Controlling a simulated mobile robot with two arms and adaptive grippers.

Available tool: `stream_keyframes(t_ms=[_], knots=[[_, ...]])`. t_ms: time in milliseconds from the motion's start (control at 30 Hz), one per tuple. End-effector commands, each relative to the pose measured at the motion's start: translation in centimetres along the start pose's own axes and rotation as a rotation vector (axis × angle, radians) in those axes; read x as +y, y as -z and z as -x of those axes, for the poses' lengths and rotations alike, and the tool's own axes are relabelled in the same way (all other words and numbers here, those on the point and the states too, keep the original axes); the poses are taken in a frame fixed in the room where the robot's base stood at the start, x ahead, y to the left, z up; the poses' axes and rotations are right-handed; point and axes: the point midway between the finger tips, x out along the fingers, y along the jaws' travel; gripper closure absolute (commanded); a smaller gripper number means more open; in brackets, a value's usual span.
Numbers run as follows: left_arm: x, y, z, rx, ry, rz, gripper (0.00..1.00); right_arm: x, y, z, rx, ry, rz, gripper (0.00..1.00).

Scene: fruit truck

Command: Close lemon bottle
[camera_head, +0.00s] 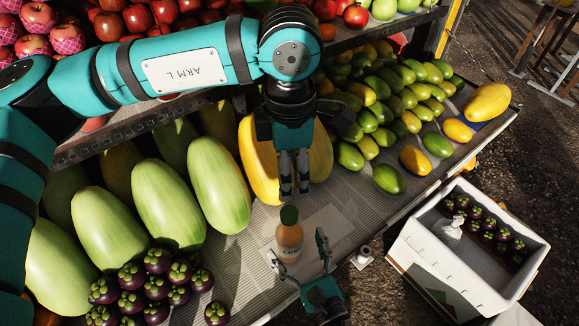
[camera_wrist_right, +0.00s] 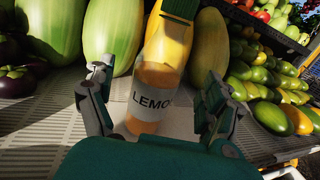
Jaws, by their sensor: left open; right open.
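The lemon bottle (camera_head: 289,240) stands upright on the stall surface, with orange-yellow contents and a green cap (camera_head: 289,215) at its top. I cannot tell how tightly the cap sits. In the right wrist view the bottle (camera_wrist_right: 150,105) shows its "LEMO" label, and the cap (camera_wrist_right: 181,9) is cut by the top edge. My left gripper (camera_head: 294,190) points down just above the cap, open and empty. My right gripper (camera_head: 296,246) is open, its fingers on either side of the bottle; in the wrist view (camera_wrist_right: 156,78) gaps show between fingers and bottle.
Large green melons (camera_head: 165,205) and a yellow melon (camera_head: 258,165) stand behind the bottle. Mangosteens (camera_head: 130,300) lie at front left, mangoes (camera_head: 400,100) at back right. A white box (camera_head: 455,265) holding mangosteens stands to the right. The surface right of the bottle is fairly clear.

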Motion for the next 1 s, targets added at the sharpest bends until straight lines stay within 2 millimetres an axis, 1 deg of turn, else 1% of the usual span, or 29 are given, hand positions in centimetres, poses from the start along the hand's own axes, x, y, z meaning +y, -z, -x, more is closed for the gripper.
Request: stream_keyframes(t_ms=[33, 200, 300, 400, 533, 1000], knots=[[0.0, 0.0, 0.0, 0.000, 0.000, 0.000, 0.43, 0.0, 0.1, 1.4, 0.004, -0.004, 0.003, 0.13], [0.0, 0.0, 0.0, 0.000, 0.000, 0.000, 0.43, 0.1, 0.1, 4.7, 0.003, -0.004, 0.002, 0.13], [0.0, 0.0, 0.0, 0.000, 0.000, 0.000, 0.43, 0.0, 0.1, 6.1, 0.003, -0.003, 0.003, 0.13], [0.0, 0.0, 0.0, 0.000, 0.000, 0.000, 0.43, 0.0, 0.1, 7.0, 0.002, -0.002, 0.001, 0.13], [0.0, 0.0, 0.0, 0.000, 0.000, 0.000, 0.43, 0.0, 0.0, 7.4, 0.000, 0.000, -0.001, 0.13], [0.0, 0.0, 0.0, 0.000, 0.000, 0.000, 0.43, 0.0, 0.0, 7.4, 0.000, 0.000, 0.000, 0.13]])
